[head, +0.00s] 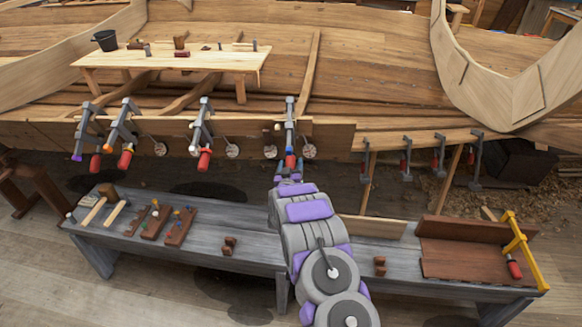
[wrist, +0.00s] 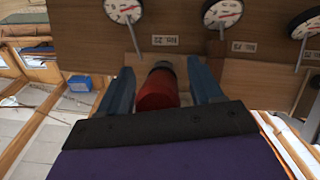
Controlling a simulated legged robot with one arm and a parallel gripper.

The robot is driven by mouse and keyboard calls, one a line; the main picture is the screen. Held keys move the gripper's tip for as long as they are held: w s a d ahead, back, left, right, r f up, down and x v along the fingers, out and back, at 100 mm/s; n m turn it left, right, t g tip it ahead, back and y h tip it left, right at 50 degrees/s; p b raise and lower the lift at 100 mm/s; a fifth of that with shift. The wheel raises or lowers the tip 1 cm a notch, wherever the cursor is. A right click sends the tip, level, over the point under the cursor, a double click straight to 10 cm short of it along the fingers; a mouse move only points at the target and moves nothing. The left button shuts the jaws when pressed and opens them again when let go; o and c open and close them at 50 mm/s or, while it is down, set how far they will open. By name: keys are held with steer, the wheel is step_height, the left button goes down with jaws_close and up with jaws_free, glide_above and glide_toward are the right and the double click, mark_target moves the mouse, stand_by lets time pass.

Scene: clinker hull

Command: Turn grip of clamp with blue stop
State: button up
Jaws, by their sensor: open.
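Several grey clamps hang along the hull plank in the head view. The clamp furthest right in the left group (head: 290,113) has blue near its lower end, but I cannot tell stop from fingers there. My arm reaches up to this clamp, and my gripper (head: 289,170) is at its lower end. In the wrist view my gripper (wrist: 163,72) is open, with one blue-grey finger on each side of a red grip (wrist: 158,91). The grip has a dark end. Narrow gaps show beside it; contact is unclear.
Other clamps, with purple (head: 77,157), orange (head: 111,143) and pale (head: 194,149) parts, hang to the left. Round dials (wrist: 222,12) sit on the plank close by. A grey bench (head: 205,255) with tools stands below, under my arm.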

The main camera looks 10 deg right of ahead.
steer(key=shift+c, duration=0.5)
steer(key=c, duration=0.9)
steer(key=m+y+p, duration=0.1)
steer(key=m+y, duration=0.1)
steer(key=shift+m, duration=0.3)
steer(key=shift+a+m+t+y+p, duration=0.25)
steer(key=shift+m+t+y+p, duration=0.25)
steer(key=shift+m+y+p, duration=0.55)
steer(key=shift+m+y, duration=0.25)
steer(key=shift+m, duration=0.2)
